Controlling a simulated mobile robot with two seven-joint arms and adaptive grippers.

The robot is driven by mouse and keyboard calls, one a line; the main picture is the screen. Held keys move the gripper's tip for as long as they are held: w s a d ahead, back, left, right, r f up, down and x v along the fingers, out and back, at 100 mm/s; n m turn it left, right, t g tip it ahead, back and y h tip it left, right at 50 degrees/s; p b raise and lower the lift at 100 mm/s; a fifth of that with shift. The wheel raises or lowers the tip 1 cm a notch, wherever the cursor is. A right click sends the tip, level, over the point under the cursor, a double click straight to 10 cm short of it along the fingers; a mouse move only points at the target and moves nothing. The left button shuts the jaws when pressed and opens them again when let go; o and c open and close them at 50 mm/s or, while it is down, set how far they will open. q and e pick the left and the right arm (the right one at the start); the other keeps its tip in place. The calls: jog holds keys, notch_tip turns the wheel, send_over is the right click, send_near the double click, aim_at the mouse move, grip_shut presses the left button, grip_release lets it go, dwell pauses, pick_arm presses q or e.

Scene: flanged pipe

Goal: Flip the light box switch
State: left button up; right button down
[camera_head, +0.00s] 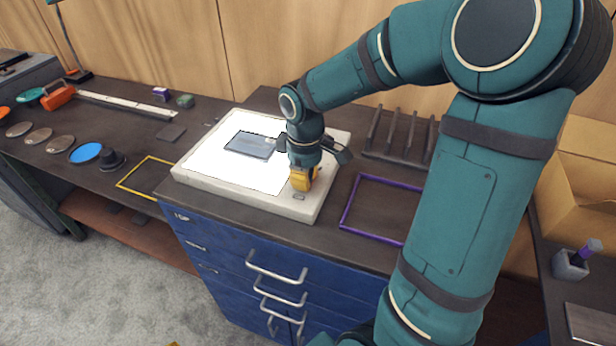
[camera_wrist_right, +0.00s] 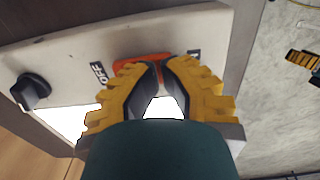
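The light box (camera_head: 210,181) lies on the cabinet top, with its panel glowing white. In the right wrist view, the pale frame of the light box (camera_wrist_right: 130,38) carries an orange-red switch (camera_wrist_right: 128,60) with an "OFF" label beside it. The second label is partly hidden. My right gripper (camera_head: 303,182) points down over the front right corner of the box. In its wrist view the gripper (camera_wrist_right: 163,66) has its fingertips together right at the switch, hiding part of it. Contact cannot be told. What looks like my left gripper (camera_wrist_right: 304,60) shows small at the right edge.
A dark card (camera_head: 250,145) lies on the lit panel. A black knob (camera_wrist_right: 31,90) sits on the box frame. A purple frame (camera_head: 375,232) and a dark rack (camera_head: 395,150) stand right of the box, a yellow frame (camera_head: 140,187) left of it. Blue drawers (camera_head: 215,262) are below.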

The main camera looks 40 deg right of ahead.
jog(key=shift+r+p, duration=2.95)
jog(key=shift+r, duration=0.55)
jog(key=shift+f, duration=0.1)
